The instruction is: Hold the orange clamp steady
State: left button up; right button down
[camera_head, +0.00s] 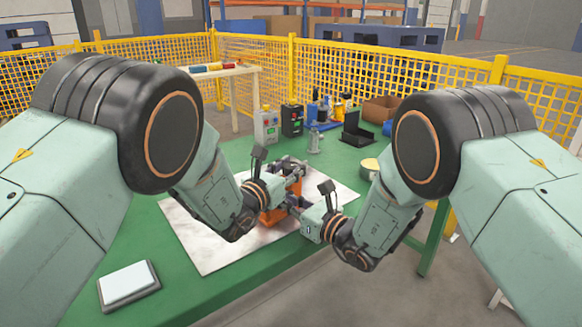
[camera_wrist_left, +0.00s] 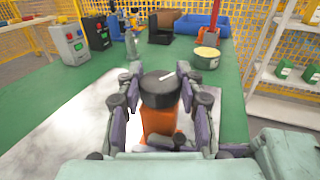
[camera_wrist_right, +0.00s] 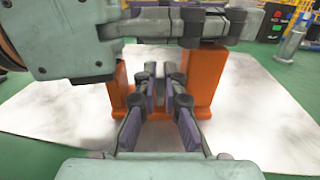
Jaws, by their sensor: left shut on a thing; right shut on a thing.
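The orange clamp (camera_head: 270,216) stands on a pale metal sheet (camera_head: 213,252) on the green table, partly hidden by my arms. My left gripper (camera_head: 287,170) is at its upper part. In the left wrist view, the left fingers (camera_wrist_left: 161,95) sit on both sides of the clamp's black round top, with its orange body (camera_wrist_left: 160,122) below. My right gripper (camera_head: 297,203) reaches in low from the right. In the right wrist view, its purple-padded fingers (camera_wrist_right: 160,75) are close together between two orange uprights (camera_wrist_right: 201,80), shut on the clamp; the exact contact is hard to see.
A grey control box (camera_head: 266,126), a black box (camera_head: 292,120), a silver bottle (camera_head: 314,138) and a black holder (camera_head: 357,128) stand at the back. A yellow-topped tin (camera_head: 370,165) is at the right. A white-topped pad (camera_head: 128,284) lies front left. Yellow fencing (camera_head: 330,72) runs behind.

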pick_arm(q)
jog(key=shift+r, duration=0.1)
pick_arm(e)
jog(key=shift+a, duration=0.15)
pick_arm(q)
jog(key=o, duration=1.2)
jog(key=v, duration=1.2)
jog(key=shift+s+d, duration=0.1)
pick_arm(e)
jog(key=c, duration=1.4)
grip_release()
jog(key=shift+s, duration=0.1)
